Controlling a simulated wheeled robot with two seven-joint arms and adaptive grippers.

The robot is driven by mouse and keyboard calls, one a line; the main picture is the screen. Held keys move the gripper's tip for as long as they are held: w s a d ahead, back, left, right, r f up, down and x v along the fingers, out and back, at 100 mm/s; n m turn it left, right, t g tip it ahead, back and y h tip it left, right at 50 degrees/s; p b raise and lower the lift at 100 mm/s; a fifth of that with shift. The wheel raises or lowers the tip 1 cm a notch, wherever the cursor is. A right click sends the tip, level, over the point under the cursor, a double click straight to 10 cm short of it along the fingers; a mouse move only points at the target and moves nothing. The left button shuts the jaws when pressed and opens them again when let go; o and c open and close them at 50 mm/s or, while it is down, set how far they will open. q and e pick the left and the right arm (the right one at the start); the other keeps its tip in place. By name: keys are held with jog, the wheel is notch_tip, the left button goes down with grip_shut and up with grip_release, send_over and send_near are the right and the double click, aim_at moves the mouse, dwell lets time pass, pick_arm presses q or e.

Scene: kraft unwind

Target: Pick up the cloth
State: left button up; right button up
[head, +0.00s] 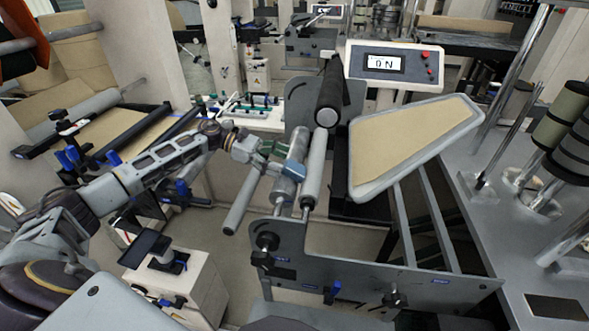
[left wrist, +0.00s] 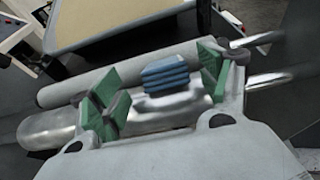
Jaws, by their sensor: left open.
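The cloth is a small blue folded stack (left wrist: 165,75) resting on a shiny metal roller in the left wrist view. In the head view the cloth (head: 294,170) shows as a small blue patch on the roller, right beside my left gripper. My left gripper (head: 272,160) reaches in from the left and is open. In the left wrist view its green-padded fingers (left wrist: 160,88) stand apart, one on each side of the cloth, with visible gaps to it. Whether the fingertips touch the roller I cannot tell. My right gripper is not in view.
A grey roller (head: 315,165) lies parallel beside the metal one. A dark roll (head: 328,105) and a tan-faced grey panel (head: 410,145) stand to the right. A control box (head: 392,66) is behind. A grey machine frame (head: 370,270) lies in front.

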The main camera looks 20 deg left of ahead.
aim_at(296, 167)
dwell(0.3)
pick_arm(q)
jog(key=shift+d, duration=0.15)
jog(key=shift+d, duration=0.2)
jog(key=shift+p+x, duration=0.85)
jog(key=shift+x, duration=0.9)
jog(key=shift+d+f+p, duration=0.3)
jog(key=shift+d+p, duration=0.05)
jog(key=shift+d, duration=0.15)
jog(key=shift+c, duration=0.3)
jog(key=c, duration=1.1)
